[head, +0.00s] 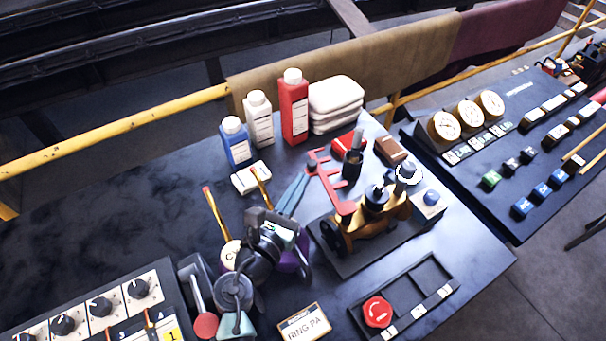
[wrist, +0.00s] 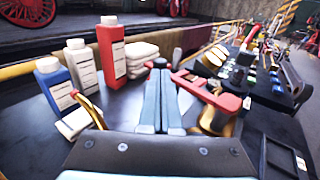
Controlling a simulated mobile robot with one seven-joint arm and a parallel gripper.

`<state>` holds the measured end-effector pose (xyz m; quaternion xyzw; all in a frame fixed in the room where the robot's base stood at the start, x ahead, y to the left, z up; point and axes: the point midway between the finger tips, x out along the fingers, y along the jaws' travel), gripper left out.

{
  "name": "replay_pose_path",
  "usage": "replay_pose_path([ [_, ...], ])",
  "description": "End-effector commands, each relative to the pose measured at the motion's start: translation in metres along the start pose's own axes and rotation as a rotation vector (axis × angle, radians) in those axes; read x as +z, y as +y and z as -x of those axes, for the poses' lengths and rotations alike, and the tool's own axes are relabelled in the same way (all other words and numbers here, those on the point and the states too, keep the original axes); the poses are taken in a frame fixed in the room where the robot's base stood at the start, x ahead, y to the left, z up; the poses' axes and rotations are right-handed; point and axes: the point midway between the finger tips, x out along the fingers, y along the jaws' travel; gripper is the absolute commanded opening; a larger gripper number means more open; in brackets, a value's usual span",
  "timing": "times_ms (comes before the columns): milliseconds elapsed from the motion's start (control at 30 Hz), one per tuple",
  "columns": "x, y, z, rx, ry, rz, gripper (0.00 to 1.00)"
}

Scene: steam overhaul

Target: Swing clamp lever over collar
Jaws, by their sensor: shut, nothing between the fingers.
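A red lever-like frame (head: 330,185) stands at the brass fitting (head: 378,216) on a dark base plate; I take it for the clamp lever. It also shows in the wrist view (wrist: 212,92). My gripper (head: 310,167) is shut and empty, its long blue fingers side by side, with the dark tips close to the far left end of the red frame. In the wrist view my gripper (wrist: 160,66) points away, left of the red lever. I cannot tell whether the tips touch it. The collar cannot be picked out with certainty; my fingers and the lever partly cover the fitting.
Blue, white and red bottles (head: 294,106) and a stack of white cloths (head: 336,104) stand at the back. A tray (head: 408,298) with a red round knob lies in front. A gauge console (head: 470,128) is at right.

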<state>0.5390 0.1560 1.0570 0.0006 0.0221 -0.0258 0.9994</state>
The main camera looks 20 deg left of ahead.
Motion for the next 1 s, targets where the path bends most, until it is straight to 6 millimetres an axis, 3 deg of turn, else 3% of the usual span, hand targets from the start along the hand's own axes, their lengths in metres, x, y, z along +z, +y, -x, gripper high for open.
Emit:
replay_pose_path([
  [200, 0.0, 0.0, -0.017, -0.001, 0.0, 0.0, 0.0],
  [700, 0.0, 0.0, -0.02, -0.01, -0.001, -0.001, 0.0],
  [1000, -0.001, 0.0, -0.034, -0.138, -0.003, -0.006, 0.0],
])
